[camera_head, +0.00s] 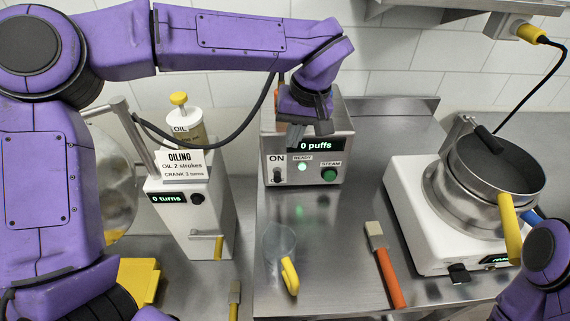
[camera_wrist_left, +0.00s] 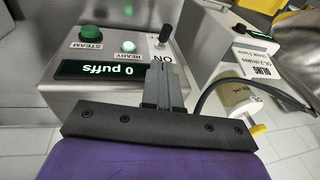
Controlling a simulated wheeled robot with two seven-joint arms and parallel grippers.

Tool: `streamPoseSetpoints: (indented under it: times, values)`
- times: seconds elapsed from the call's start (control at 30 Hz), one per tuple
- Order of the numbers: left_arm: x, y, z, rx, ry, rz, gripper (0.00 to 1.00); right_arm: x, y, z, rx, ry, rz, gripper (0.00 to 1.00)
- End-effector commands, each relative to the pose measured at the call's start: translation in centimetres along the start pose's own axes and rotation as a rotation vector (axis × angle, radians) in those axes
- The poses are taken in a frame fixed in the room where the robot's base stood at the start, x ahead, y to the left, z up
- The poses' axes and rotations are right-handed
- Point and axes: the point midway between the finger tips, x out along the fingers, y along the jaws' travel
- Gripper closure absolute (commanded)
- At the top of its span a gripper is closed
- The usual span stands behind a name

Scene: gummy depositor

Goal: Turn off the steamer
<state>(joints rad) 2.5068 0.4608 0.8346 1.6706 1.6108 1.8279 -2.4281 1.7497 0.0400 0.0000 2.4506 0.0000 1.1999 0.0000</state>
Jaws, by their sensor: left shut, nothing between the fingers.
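The steamer (camera_head: 339,167) is a metal box against the back wall; it also shows in the left wrist view (camera_wrist_left: 80,83). Its display (camera_head: 316,145) reads "0 puffs" and its READY light (camera_head: 302,167) glows. A green STEAM button (camera_head: 329,175) is at the right of its front. A toggle switch (camera_head: 277,176) under the label ON is at the left; it also shows in the left wrist view (camera_wrist_left: 164,36). My left gripper (camera_head: 322,127) is shut and empty, at the steamer's upper front above the switch's level, clear of the switch. My right gripper is out of view.
The white oiling machine (camera_head: 213,217) stands left of the steamer, with a black cable running past it. A pot (camera_head: 497,171) on a white hotplate (camera_head: 408,188) is at right.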

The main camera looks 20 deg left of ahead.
Motion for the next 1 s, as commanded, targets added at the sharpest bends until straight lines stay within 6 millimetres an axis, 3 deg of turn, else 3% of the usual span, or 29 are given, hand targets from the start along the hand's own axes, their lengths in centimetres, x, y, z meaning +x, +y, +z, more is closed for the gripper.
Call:
streamPoseSetpoints:
  times: [0.23,0.5,0.7,1.0]
  values:
    - [1.2,-0.1,0.0,-0.002,-0.002,-0.002,1.00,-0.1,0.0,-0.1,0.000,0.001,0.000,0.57]
    - [6.5,-0.2,0.0,-0.001,-0.003,-0.002,1.00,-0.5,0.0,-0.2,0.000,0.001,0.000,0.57]
    - [9.3,-0.2,0.0,-0.003,-0.002,-0.002,1.00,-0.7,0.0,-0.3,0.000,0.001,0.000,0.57]
    - [10.1,-0.2,0.0,-0.003,0.000,0.000,1.00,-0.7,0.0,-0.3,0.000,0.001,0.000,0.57]
